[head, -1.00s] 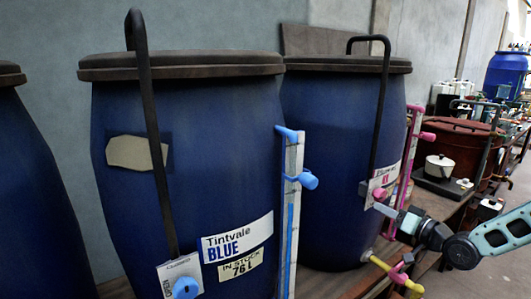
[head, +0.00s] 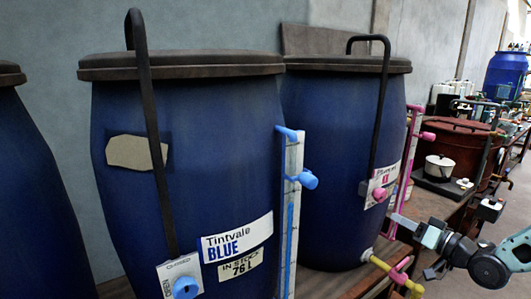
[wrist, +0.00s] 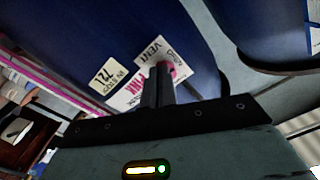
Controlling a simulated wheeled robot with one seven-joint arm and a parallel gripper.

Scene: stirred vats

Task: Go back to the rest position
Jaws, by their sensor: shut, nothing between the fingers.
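My gripper (head: 398,220) is shut and empty at the right of the head view. Its fingertips are a little right of and below the pink knob (head: 379,193) on the second blue vat (head: 325,150), apart from it. In the wrist view the shut fingers (wrist: 157,82) point towards that vat's labels, and the pink knob (wrist: 173,70) shows just behind the tips. My arm reaches in from the right edge.
The Tintvale BLUE vat (head: 190,120) stands in front at left, with a blue knob (head: 185,288) and a blue gauge (head: 292,200). A pink gauge (head: 405,165) and a pink valve (head: 399,274) are close to my gripper. A white pot (head: 439,168) stands farther back.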

